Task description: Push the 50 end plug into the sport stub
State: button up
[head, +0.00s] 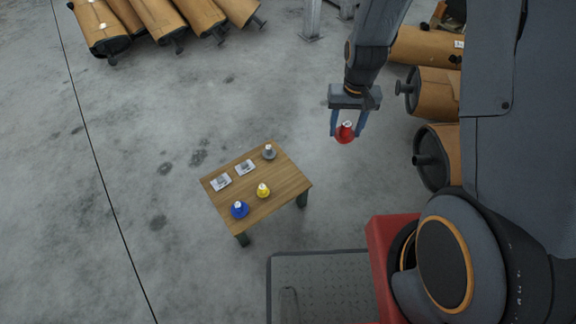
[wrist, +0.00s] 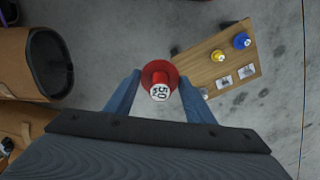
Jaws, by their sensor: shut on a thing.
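The 50 end plug (wrist: 158,72) is red with a white top marked "50" in the wrist view. My gripper (head: 346,130) is shut on this red plug (head: 345,134) and holds it in the air, to the right of and above the small wooden table. In the wrist view, the plug sits between the two blue fingers of my gripper (wrist: 159,86). Several wrapped mufflers with stubs lie at the right, one with its dark end and stub (head: 425,160) facing left. I cannot tell which one is the sport muffler.
The wooden table (head: 285,186) carries a blue plug (head: 239,209), a yellow plug (head: 263,190), a grey plug (head: 269,152) and two white labels (head: 221,182). More wrapped mufflers (head: 163,22) lie at the top left. The floor between is clear.

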jog(key=w+a+f+m+b, duration=0.2)
jog(key=a+f+b, duration=0.3)
jog(key=f, duration=0.5)
jog(key=w+a+f+m+b, duration=0.3)
jog(key=a+f+m+b, duration=0.2)
jog(key=f+b, duration=0.4)
jog(key=w+a+f+m+b, duration=0.3)
jog(key=a+f+b, duration=0.3)
jog(key=f+b, duration=0.2)
jog(key=shift+f+m+b, duration=0.4)
jog(key=shift+f+m, duration=0.1)
jog(key=shift+f, duration=0.8)
jog(key=shift+a, duration=0.1)
jog(key=shift+f+b, duration=1.1)
jog(key=shift+f, duration=3.7)
jog(key=shift+f, duration=0.15)
jog(key=o, duration=1)
jog(key=shift+o, duration=0.2)
jog(key=shift+f, duration=0.1)
jog(key=shift+b, duration=0.45)
